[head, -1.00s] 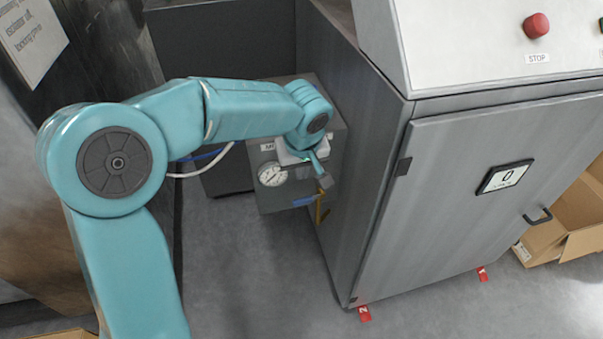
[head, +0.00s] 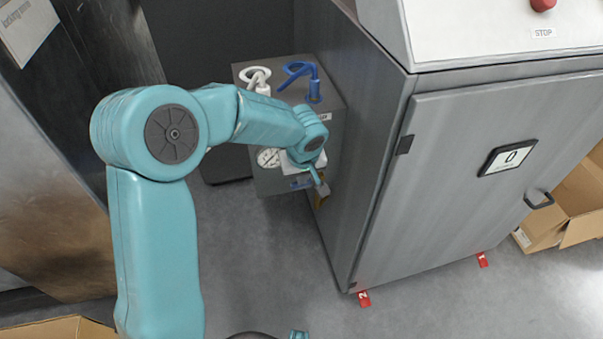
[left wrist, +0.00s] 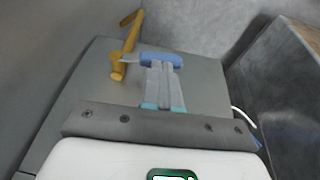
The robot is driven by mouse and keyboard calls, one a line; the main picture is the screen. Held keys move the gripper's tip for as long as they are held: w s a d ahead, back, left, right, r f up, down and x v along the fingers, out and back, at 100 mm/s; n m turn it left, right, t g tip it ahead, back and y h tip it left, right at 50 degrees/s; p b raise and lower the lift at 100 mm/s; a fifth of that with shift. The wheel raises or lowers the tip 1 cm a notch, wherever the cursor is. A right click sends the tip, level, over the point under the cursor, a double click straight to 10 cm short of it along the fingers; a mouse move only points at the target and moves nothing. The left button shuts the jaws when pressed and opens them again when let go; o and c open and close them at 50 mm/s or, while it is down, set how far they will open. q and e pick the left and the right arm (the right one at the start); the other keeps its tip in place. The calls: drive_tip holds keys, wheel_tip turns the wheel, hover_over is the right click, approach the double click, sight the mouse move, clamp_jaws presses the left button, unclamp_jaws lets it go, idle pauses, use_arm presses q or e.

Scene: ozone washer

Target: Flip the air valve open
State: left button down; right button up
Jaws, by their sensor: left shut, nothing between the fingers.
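A grey box (head: 268,181) stands beside the big machine. Low on its front is a blue lever handle (head: 299,184), also in the left wrist view (left wrist: 160,60). A yellow lever (head: 319,200) sits to its right, and in the left wrist view (left wrist: 127,52) it angles up at the left. I cannot read which one is the air valve. My left gripper (head: 322,189) is shut and empty in front of the box. In the left wrist view its fingertips (left wrist: 161,68) overlap the blue handle; I cannot tell whether they touch.
A pressure gauge (head: 268,157) is on the box front. White (head: 258,80) and blue (head: 312,88) hose fittings stand on its top. The grey machine cabinet (head: 440,180) stands close on the right. Open floor (head: 260,250) lies in front. Cardboard boxes (head: 565,205) are at far right.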

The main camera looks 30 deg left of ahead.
use_arm(q)
drive_tip(key=shift+s+a+f+b, duration=0.2)
drive_tip(key=shift+f+b, duration=0.15)
drive_tip(key=shift+b, duration=0.7)
drive_tip(key=shift+r, duration=0.1)
drive_tip(key=a+p+v, duration=0.2)
drive_tip(key=p+v, duration=0.2)
drive_tip(key=v, duration=0.9)
drive_tip(key=shift+s+r, duration=0.3)
drive_tip(key=shift+s, duration=0.15)
drive_tip(key=shift+s, duration=0.1)
